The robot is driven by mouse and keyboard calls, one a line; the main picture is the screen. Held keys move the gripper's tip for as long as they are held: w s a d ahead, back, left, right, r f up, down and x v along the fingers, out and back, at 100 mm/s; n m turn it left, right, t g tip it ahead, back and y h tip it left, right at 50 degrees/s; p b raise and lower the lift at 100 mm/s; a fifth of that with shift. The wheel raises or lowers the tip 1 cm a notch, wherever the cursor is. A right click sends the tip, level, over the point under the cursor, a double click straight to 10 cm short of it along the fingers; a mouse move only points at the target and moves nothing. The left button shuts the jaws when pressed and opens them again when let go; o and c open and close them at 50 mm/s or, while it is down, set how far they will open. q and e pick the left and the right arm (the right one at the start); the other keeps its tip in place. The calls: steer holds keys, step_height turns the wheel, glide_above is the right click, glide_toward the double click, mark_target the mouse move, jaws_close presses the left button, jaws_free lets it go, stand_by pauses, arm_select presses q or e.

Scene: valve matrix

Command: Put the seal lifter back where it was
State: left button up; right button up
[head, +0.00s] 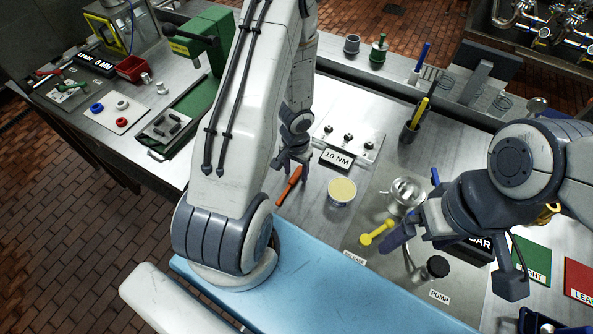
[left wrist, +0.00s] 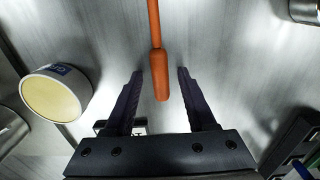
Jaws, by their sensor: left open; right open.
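The seal lifter, seemingly the orange-handled tool (head: 289,187), lies on the steel worktop left of a cup with a pale yellow top. In the left wrist view its orange handle (left wrist: 160,75) points down between my fingers, with a gap on each side; the tool's far end is cut off at the top edge. My left gripper (head: 290,166) is open and empty, right at the tool. My right gripper (head: 402,250) is open, beside a yellow lever (head: 378,232) near the pump block; whether it touches the lever I cannot tell.
The yellow-topped cup (head: 342,191) stands close to the tool, and a plate with small studs and a "10 NM" sign (head: 337,159) lies behind it. A metal valve body (head: 405,195) and a dark tool holder (head: 410,131) stand further right. Bare steel lies between them.

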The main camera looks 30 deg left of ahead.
mark_target(296, 174)
arm_select(q)
steer(key=w+d+r+m+y+p, duration=0.1)
steer(key=d+r+p, duration=0.2)
steer(key=r+p, duration=0.5)
steer(key=w+d+r+m+p, duration=0.15)
steer(key=r+p, duration=0.25)
steer(key=r, duration=0.9)
steer(key=s+d+r+m+h, duration=0.2)
steer(key=s+d+r+m, duration=0.3)
steer(key=s+d+r, duration=1.2)
steer(key=shift+s+r, duration=0.6)
steer(key=shift+d+m, duration=0.1)
steer(key=shift+m, duration=0.15)
step_height(296, 174, down, 18)
steer(key=b, duration=1.8)
steer(key=shift+f+b, duration=0.2)
steer(key=shift+b, duration=0.2)
